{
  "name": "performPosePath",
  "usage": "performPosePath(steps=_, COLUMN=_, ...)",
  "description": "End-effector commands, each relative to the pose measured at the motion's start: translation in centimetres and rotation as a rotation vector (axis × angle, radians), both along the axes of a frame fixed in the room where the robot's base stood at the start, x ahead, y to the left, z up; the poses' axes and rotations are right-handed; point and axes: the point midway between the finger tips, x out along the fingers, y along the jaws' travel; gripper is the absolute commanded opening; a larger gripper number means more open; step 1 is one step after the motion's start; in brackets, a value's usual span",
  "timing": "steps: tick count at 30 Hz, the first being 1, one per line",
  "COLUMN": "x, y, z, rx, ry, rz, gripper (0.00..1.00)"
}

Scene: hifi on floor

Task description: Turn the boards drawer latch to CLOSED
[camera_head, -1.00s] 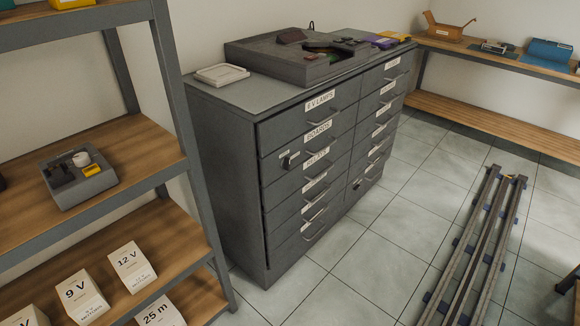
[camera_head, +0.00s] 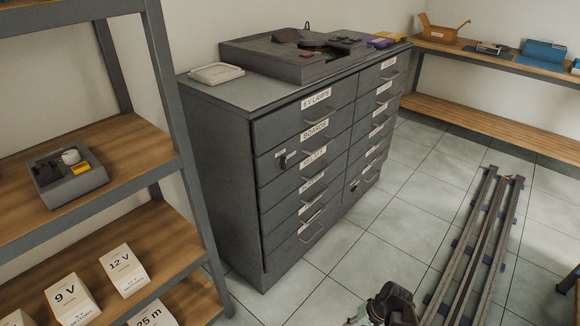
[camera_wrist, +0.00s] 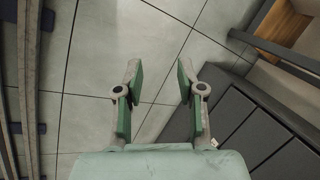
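The grey drawer cabinet (camera_head: 215,170) stands against the wall in the head view. The BOARDS drawer (camera_head: 300,137) is the second one down in its left column and looks shut. A small black latch (camera_head: 284,161) with a small label beside it sits at that drawer's left end; its setting is too small to read. My gripper (camera_wrist: 158,75) is open and empty over the floor in the wrist view, its green-padded fingers apart. In the head view part of my arm shows at the bottom, low in front of the cabinet and well apart from the latch.
Floor rails (camera_head: 475,240) run along the right. A wooden shelf rack (camera_head: 100,160) with boxes stands at the left, close to the cabinet's side. A wall bench (camera_head: 480,60) is at the back right. Tiled floor before the cabinet is clear.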

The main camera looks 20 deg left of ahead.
Motion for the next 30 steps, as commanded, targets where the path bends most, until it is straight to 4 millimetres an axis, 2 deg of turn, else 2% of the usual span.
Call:
performPosePath(steps=1, x=2.4, y=1.6, z=1.6, rx=0.057, ry=-0.058, rz=0.020, gripper=0.39)
performPosePath(steps=3, x=5.1, y=3.8, z=4.2, rx=0.142, ry=-0.143, rz=0.056, gripper=0.39)
performPosePath(steps=5, x=7.4, y=5.7, z=6.9, rx=0.218, ry=-0.222, rz=0.089, gripper=0.39)
performPosePath(steps=8, x=10.8, y=8.9, z=11.8, rx=0.345, ry=-0.367, rz=0.153, gripper=0.39)
performPosePath(steps=9, x=12.1, y=10.1, z=14.0, rx=0.397, ry=-0.431, rz=0.179, gripper=0.39)
performPosePath(steps=11, x=13.9, y=11.9, z=17.6, rx=0.474, ry=-0.534, rz=0.219, gripper=0.39)
performPosePath(steps=14, x=16.6, y=14.4, z=23.9, rx=0.598, ry=-0.726, rz=0.288, gripper=0.39)
performPosePath(steps=15, x=17.5, y=15.3, z=26.7, rx=0.647, ry=-0.812, rz=0.316, gripper=0.39)
performPosePath(steps=18, x=19.4, y=16.8, z=32.8, rx=0.745, ry=-1.027, rz=0.370, gripper=0.39)
performPosePath(steps=19, x=19.7, y=16.9, z=34.1, rx=0.763, ry=-1.083, rz=0.382, gripper=0.39)
performPosePath(steps=21, x=20.5, y=17.1, z=36.2, rx=0.792, ry=-1.198, rz=0.399, gripper=0.39)
performPosePath(steps=24, x=21.0, y=17.1, z=37.7, rx=0.803, ry=-1.325, rz=0.424, gripper=0.39)
performPosePath(steps=30, x=21.3, y=17.0, z=38.4, rx=0.753, ry=-1.458, rz=0.495, gripper=0.39)
